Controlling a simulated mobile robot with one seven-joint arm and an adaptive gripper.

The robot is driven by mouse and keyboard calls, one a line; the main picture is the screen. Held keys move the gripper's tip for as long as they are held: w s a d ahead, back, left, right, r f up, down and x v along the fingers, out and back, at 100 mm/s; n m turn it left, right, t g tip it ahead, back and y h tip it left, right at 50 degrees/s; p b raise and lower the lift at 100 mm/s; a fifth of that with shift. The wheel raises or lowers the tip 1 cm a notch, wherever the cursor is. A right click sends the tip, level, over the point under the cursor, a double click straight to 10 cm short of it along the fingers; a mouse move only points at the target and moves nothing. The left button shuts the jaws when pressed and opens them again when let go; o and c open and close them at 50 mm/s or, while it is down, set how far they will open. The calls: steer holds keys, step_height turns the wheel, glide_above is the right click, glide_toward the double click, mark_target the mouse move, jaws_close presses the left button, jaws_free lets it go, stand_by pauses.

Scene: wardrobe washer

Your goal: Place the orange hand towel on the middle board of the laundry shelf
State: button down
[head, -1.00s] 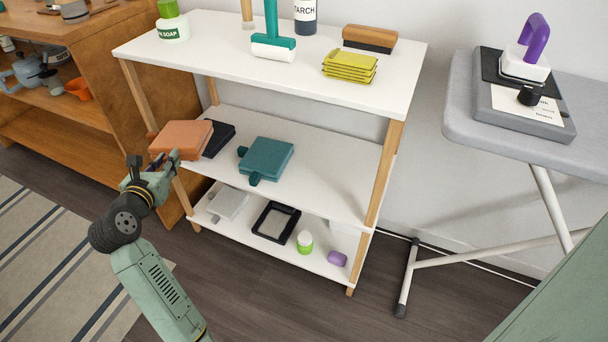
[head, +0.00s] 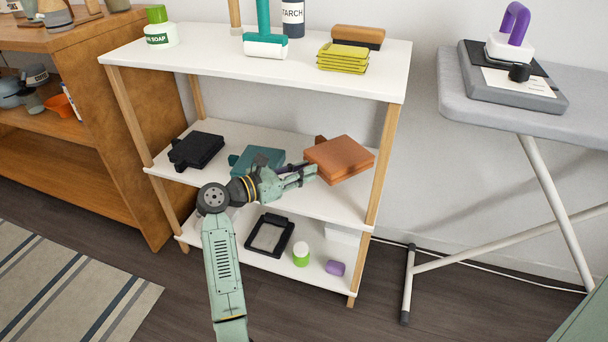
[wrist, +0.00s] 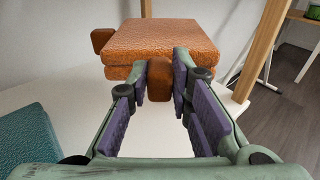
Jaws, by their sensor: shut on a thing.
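The orange hand towel (head: 340,158) is a folded block with a small tab. It is at the right end of the middle board (head: 303,200) of the laundry shelf, near the right front post. I cannot tell whether it touches the board or hangs just above it. My gripper (head: 306,173) is shut on the towel's near tab, reaching in from the left over the board's front edge. In the wrist view, the purple-padded fingers (wrist: 160,82) flank the tab, and the towel (wrist: 165,38) lies ahead, roughly level.
A teal folded towel (head: 257,158) lies left of the orange one, partly behind my wrist. A black folded towel (head: 197,150) lies at the board's left. The top board (head: 215,50) overhangs the middle one. An ironing board (head: 450,85) stands at the right.

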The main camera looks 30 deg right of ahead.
mark_target(302, 203)
steer(key=shift+w+a+f, duration=0.1)
steer(key=shift+a, duration=0.05)
step_height(302, 203, down, 8)
steer(key=b, duration=0.7)
steer(key=shift+f, duration=0.25)
stand_by(0.6)
steer(key=c, duration=1.4)
jaws_free()
steer(key=shift+o, duration=0.5)
steer(key=shift+o, duration=1.2)
steer(key=shift+r+p, duration=2.55)
steer(key=shift+r, duration=2.45)
